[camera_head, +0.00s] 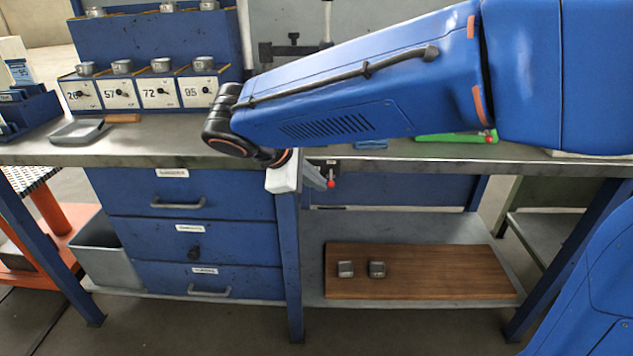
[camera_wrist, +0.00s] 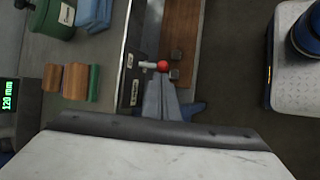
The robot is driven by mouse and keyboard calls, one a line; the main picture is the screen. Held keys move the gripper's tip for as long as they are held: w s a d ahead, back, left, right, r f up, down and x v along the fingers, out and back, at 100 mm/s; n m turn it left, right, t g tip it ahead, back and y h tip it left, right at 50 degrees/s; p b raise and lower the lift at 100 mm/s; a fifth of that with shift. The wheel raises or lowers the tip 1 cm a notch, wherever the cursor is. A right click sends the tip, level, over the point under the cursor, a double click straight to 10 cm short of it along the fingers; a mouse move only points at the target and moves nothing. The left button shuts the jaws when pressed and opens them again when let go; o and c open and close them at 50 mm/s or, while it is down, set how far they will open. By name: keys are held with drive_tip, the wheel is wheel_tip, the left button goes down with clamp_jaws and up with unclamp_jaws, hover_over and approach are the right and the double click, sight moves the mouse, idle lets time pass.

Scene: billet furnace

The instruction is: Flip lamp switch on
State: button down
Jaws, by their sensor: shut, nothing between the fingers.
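The lamp switch appears to be a short metal lever with a red ball tip (camera_head: 331,184) on the front edge of the workbench. In the wrist view the red ball (camera_wrist: 163,66) sits at the end of the lever, which sticks out from a labelled dark plate (camera_wrist: 133,80). My gripper (camera_head: 322,180) is at the bench's front edge, just left of the red ball. In the wrist view its grey fingers (camera_wrist: 158,82) are shut and empty, with the tips very close to the lever and ball. I cannot tell whether they touch. No lamp is identifiable.
The workbench (camera_head: 170,150) has blue drawers (camera_head: 190,222) below left. A wooden board (camera_head: 430,270) with two small metal blocks lies on the lower shelf. A numbered rack (camera_head: 140,92) and a shallow tray (camera_head: 80,132) stand at left. Open space lies before the bench edge.

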sight(317, 163)
drive_tip(key=shift+r+g, duration=0.2)
drive_tip(key=shift+g, duration=0.3)
drive_tip(key=shift+w+r+n+g, duration=0.15)
drive_tip(key=shift+r+n+g, duration=0.1)
drive_tip(key=shift+r+g, duration=0.45)
drive_tip(key=shift+w+r+n+g, duration=0.1)
drive_tip(key=shift+r+n+g, duration=0.25)
drive_tip(key=shift+g, duration=0.55)
drive_tip(key=shift+r, duration=0.3)
drive_tip(key=shift+r, duration=0.6)
